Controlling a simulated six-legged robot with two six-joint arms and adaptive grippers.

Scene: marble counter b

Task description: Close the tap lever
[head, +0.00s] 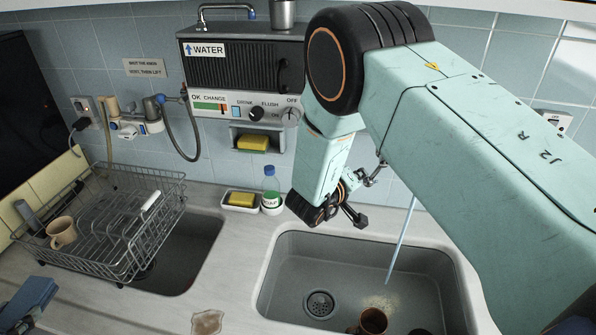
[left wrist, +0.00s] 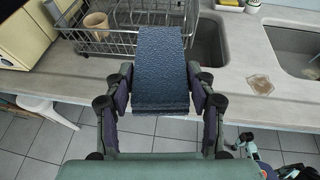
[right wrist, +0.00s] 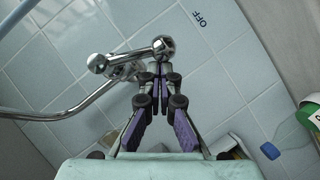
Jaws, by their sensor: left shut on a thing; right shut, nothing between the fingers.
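The chrome tap (right wrist: 125,65) is on the tiled wall above the right sink. Its lever ends in a round ball knob (right wrist: 163,46). In the head view the tap (head: 376,174) is partly hidden behind my right arm, and a pale blue water stream (head: 401,240) falls into the sink. My right gripper (right wrist: 160,75) is shut and empty, its fingertips at the ball knob; I cannot tell whether they touch it. It also shows in the head view (head: 352,214). My left gripper (left wrist: 160,80) is shut on a blue textured slab (left wrist: 160,55), over the counter's front edge.
The right sink (head: 290,275) holds a brown mug (head: 372,321). A wire dish rack (head: 160,215) with a beige mug (head: 62,233) stands at left. A soap bottle (head: 271,190) and a yellow sponge (head: 241,199) sit behind the sinks. "OFF" (right wrist: 201,19) is marked on the wall.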

